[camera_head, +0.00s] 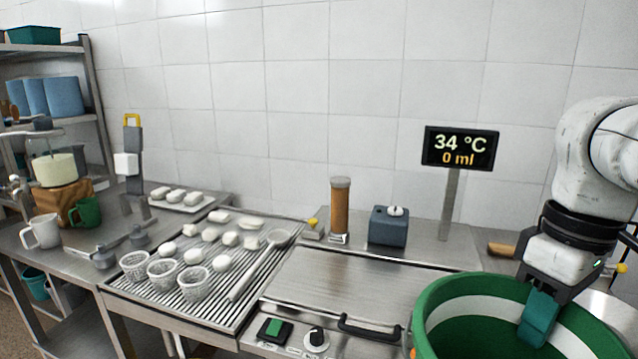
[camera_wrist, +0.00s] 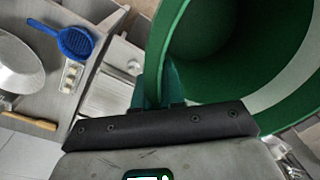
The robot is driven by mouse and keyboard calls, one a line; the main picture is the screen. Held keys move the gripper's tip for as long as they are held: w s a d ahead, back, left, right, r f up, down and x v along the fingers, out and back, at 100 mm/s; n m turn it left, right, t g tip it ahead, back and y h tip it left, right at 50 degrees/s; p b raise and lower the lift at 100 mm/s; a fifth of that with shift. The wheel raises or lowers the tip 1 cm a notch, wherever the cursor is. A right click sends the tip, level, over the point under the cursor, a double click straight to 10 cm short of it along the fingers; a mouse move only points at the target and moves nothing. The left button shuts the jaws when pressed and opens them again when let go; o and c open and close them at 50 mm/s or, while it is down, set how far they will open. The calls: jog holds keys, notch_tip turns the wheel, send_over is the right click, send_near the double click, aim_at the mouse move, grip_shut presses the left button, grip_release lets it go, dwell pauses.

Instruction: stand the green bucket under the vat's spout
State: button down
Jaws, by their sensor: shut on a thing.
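The green bucket (camera_head: 478,338) with a white band is large at the bottom right of the head view, its open mouth facing up and its lower part out of frame. My gripper (camera_head: 538,318) is shut on its rim, with teal fingers across the wall. The wrist view shows the fingers (camera_wrist: 160,84) at the rim and the bucket's empty-looking inside (camera_wrist: 212,42). I cannot make out a spout.
A display (camera_head: 460,148) reading 34 °C and 0 ml stands behind on a post. A ridged draining table (camera_head: 215,290) holds perforated baskets (camera_head: 164,274), white lumps and a ladle (camera_head: 262,262). A brown cylinder (camera_head: 340,208) and grey box (camera_head: 388,227) stand at the back.

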aim_at(514, 356)
jog(key=w+f, duration=0.1)
jog(key=f, duration=0.2)
jog(key=w+d+f+m, duration=0.1)
jog(key=f, duration=0.3)
jog(key=w+d+f+m, duration=0.1)
jog(key=f, duration=0.2)
jog(key=shift+w+f, duration=0.15)
jog(key=shift+w, duration=0.05)
jog(key=s+a+f+m, duration=0.1)
jog(key=a+f, duration=0.1)
jog(key=f, duration=0.9)
jog(key=s+a+f+m+b, duration=0.1)
jog(key=s+a+f, duration=0.1)
jog(key=f, duration=1)
jog(key=s+a+f+m, duration=0.1)
jog(key=a+f, duration=0.2)
jog(key=f, duration=0.8)
jog(key=shift+s+f+m+b, duration=0.15)
jog(key=shift+s+m+b, duration=0.15)
jog(key=shift+s+b, duration=0.05)
jog(key=shift+a, duration=0.15)
